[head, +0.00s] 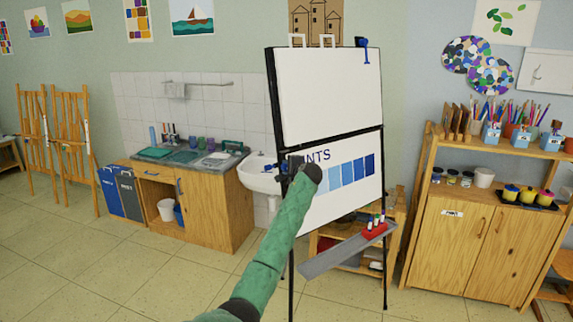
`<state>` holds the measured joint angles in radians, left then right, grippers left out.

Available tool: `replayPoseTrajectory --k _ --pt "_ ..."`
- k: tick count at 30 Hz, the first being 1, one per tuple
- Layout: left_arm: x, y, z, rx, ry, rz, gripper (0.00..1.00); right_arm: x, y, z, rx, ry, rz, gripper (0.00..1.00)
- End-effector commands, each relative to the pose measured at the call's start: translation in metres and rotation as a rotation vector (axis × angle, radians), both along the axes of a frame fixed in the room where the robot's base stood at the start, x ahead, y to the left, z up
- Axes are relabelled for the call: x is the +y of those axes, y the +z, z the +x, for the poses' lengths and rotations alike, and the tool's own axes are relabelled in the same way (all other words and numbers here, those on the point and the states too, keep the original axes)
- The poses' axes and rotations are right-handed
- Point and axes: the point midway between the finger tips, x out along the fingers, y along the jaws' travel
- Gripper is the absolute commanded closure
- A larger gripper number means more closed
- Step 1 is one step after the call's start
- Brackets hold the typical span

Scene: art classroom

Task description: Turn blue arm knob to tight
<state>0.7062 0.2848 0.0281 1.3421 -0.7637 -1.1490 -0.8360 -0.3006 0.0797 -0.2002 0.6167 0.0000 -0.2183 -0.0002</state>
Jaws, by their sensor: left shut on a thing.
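The easel (329,133) stands in the middle of the head view, with a white panel above and a panel of blue paint swatches below. The blue arm knob (283,178) is at the easel's left edge, at mid-height, and only a little of it shows. My left arm comes up from the bottom, and my left gripper (290,171) is at that edge, shut on the knob. The gripper covers most of the knob, so its turn cannot be read. My right gripper is out of view.
A grey tray (335,257) with a red paint holder (375,228) juts from the easel's lower front. A sink (262,178) and wooden cabinet (215,208) are behind to the left; a loaded shelf (470,240) stands right. The floor at front left is clear.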

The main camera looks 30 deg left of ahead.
Motion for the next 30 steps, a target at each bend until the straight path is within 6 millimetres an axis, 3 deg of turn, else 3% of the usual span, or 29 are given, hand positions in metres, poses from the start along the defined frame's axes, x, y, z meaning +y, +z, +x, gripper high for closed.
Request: replayPoseTrajectory --k 12,30 --pt "-0.001 0.003 0.001 0.219 -0.047 0.087 0.92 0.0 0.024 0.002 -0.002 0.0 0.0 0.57" --pt "-0.002 0.0 0.001 0.288 -0.062 0.113 0.92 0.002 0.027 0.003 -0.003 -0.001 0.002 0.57"
